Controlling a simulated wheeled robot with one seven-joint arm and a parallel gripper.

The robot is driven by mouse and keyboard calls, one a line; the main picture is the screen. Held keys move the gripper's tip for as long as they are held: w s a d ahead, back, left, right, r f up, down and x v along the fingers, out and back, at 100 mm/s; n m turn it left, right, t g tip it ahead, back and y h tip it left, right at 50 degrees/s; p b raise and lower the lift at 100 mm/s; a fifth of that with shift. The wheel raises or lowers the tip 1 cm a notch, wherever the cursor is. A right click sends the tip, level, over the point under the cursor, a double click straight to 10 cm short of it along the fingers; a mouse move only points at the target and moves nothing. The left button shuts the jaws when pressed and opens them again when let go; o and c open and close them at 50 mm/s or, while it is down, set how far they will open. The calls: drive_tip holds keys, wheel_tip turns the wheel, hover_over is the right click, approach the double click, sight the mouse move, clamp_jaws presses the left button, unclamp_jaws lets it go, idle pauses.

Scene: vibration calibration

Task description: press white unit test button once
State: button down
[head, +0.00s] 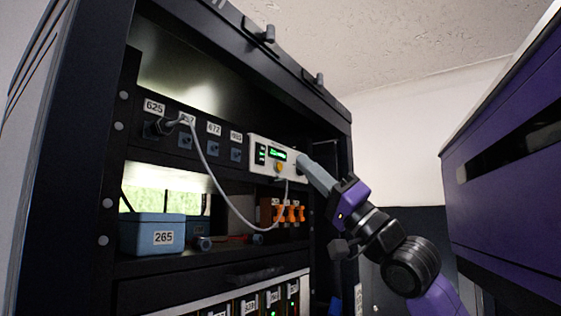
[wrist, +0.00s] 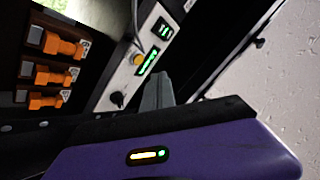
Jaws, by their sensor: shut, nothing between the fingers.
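The white unit (head: 264,150) is mounted in the black rack in the head view, with a green display and an orange-yellow button (head: 278,167) below it. In the wrist view the white unit (wrist: 128,78) stands at a slant, with the yellow button (wrist: 139,60) and a black knob on its face. My gripper (head: 303,160) is shut and empty, its grey fingers at the right end of the unit. In the wrist view the fingertips (wrist: 156,78) are close beside the button. I cannot tell whether they touch the unit.
A grey cable (head: 207,170) runs from a socket on the left and loops below the unit. Several orange connectors (head: 282,213) sit under it. A blue box (head: 150,232) labelled 265 is on the shelf. A purple cabinet (head: 505,160) stands at the right.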

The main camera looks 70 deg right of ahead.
sight(276, 153)
drive_tip(key=shift+w+d, duration=0.25)
drive_tip(key=shift+w, duration=0.85)
drive_tip(key=shift+w, duration=0.1)
idle(1.2)
drive_tip(key=shift+w+d, duration=0.1)
drive_tip(key=shift+w, duration=0.2)
drive_tip(key=shift+w, duration=0.4)
idle(0.9)
drive_tip(key=shift+s, duration=0.15)
drive_tip(key=shift+s+b, duration=0.55)
drive_tip(key=shift+s, duration=0.1)
drive_tip(key=shift+s, duration=0.1)
drive_tip(key=shift+s+a+b, duration=0.25)
drive_tip(key=shift+s, duration=0.55)
drive_tip(key=shift+s+a+b, duration=0.2)
drive_tip(key=shift+s+b, duration=0.05)
drive_tip(key=shift+s, duration=0.5)
drive_tip(key=shift+s+a+b, duration=0.25)
drive_tip(key=shift+s, duration=0.55)
